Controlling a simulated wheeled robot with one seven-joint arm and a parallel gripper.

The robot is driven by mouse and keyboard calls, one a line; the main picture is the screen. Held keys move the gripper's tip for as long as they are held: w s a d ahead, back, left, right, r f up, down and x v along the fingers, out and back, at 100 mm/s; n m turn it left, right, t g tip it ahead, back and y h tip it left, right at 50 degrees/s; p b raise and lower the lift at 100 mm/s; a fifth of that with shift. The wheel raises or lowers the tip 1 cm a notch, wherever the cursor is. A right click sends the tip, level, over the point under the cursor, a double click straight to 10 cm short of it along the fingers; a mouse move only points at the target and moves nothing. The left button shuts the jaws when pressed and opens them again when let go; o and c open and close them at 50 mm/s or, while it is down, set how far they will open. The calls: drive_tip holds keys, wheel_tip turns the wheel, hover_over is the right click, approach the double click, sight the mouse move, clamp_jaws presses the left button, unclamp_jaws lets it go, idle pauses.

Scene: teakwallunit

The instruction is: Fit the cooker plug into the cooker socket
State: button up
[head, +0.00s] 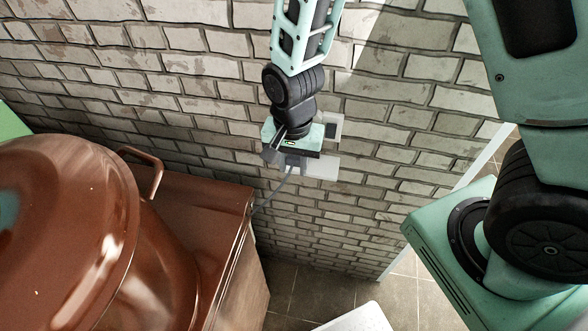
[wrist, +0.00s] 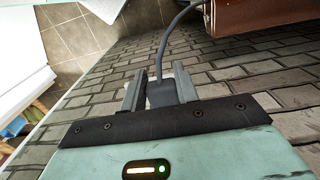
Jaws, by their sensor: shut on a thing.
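The cooker plug (wrist: 162,94) is a dark grey block with a grey cable leading up and away in the wrist view. My gripper (wrist: 160,90) is shut on it, one finger on each side. In the head view my gripper (head: 284,158) is close to the brick wall, and the plug (head: 293,161) is partly hidden under it. A white wall plate (head: 322,167) is right beside the plug. Another plate with a dark centre (head: 332,124) is just above it. The socket openings are hidden, and I cannot tell whether the plug touches or enters a socket.
The brown cooker (head: 205,215) stands to the left against the brick wall (head: 390,110), with a large shiny brown vessel (head: 70,240) in front. The grey cable (head: 272,196) runs down toward the cooker's side. Tiled floor (head: 300,290) shows between cooker and wall end.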

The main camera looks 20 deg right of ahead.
drive_tip(key=shift+r, duration=0.1)
drive_tip(key=shift+w+d, duration=0.85)
drive_tip(key=shift+w, duration=0.3)
drive_tip(key=shift+w+d, duration=0.85)
drive_tip(key=shift+w, duration=0.3)
drive_tip(key=shift+w+d+p, duration=0.5)
drive_tip(key=shift+w+d, duration=0.35)
drive_tip(key=shift+w, duration=0.3)
idle(0.8)
drive_tip(key=o, duration=1.1)
drive_tip(key=shift+c, duration=0.2)
wheel_tip(320, 180, up, 17)
drive_tip(key=b, duration=0.3)
drive_tip(key=shift+r+b, duration=0.15)
drive_tip(key=shift+b, duration=0.2)
